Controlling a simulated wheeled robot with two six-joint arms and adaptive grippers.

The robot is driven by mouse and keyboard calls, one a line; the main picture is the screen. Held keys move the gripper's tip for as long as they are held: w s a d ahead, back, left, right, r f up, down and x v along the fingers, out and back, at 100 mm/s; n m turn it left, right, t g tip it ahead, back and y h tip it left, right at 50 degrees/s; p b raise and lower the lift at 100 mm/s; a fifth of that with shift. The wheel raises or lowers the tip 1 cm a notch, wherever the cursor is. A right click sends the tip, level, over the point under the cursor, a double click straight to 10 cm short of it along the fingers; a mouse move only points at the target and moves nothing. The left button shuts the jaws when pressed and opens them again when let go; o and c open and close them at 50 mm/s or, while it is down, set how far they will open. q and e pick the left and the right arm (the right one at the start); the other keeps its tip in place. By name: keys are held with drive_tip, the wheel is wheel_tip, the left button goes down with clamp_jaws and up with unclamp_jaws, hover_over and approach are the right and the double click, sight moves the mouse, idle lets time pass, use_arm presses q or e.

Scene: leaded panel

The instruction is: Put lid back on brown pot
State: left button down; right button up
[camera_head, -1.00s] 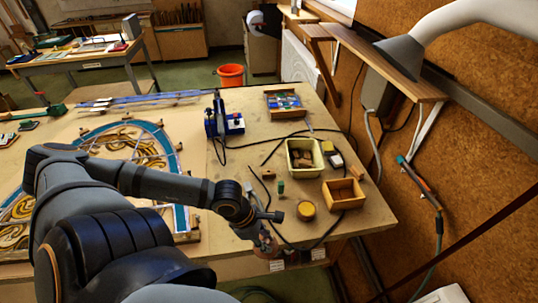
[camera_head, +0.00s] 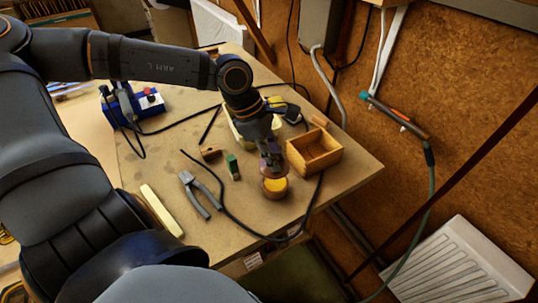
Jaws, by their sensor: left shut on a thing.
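The brown pot (camera_head: 275,190) stands upright on the workbench, with yellow showing inside its round top. My left gripper (camera_head: 270,158) comes down from above, just at the far side of the pot's rim. It is shut on a small brownish piece that looks like the lid (camera_head: 269,170). The fingers hide much of that piece, and I cannot tell whether it touches the pot. The yellow top of the pot is still largely uncovered. My right gripper is not in view.
An open wooden box (camera_head: 314,152) stands close right of the pot. A green-topped bottle (camera_head: 233,166), pliers (camera_head: 200,194) and a black cable lie to the left. A pale container (camera_head: 243,128) is partly behind my gripper. The workbench (camera_head: 345,178) is bare near its right corner.

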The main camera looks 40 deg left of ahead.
use_arm(q)
drive_tip(key=shift+w+r, duration=0.1)
drive_tip(key=shift+w, duration=0.15)
drive_tip(key=shift+s+f+b, duration=0.1)
drive_tip(key=shift+f+b, duration=0.3)
drive_tip(key=shift+f, duration=0.25)
wheel_tip(320, 180, down, 5)
drive_tip(key=b, duration=0.3)
drive_tip(key=shift+r, duration=0.15)
drive_tip(key=shift+f+b, duration=0.25)
drive_tip(key=shift+b, duration=0.3)
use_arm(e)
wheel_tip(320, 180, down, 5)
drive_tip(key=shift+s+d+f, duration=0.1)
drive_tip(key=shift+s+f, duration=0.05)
use_arm(q)
drive_tip(key=shift+r, duration=0.1)
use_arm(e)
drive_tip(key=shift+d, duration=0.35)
use_arm(q)
drive_tip(key=shift+b, duration=0.3)
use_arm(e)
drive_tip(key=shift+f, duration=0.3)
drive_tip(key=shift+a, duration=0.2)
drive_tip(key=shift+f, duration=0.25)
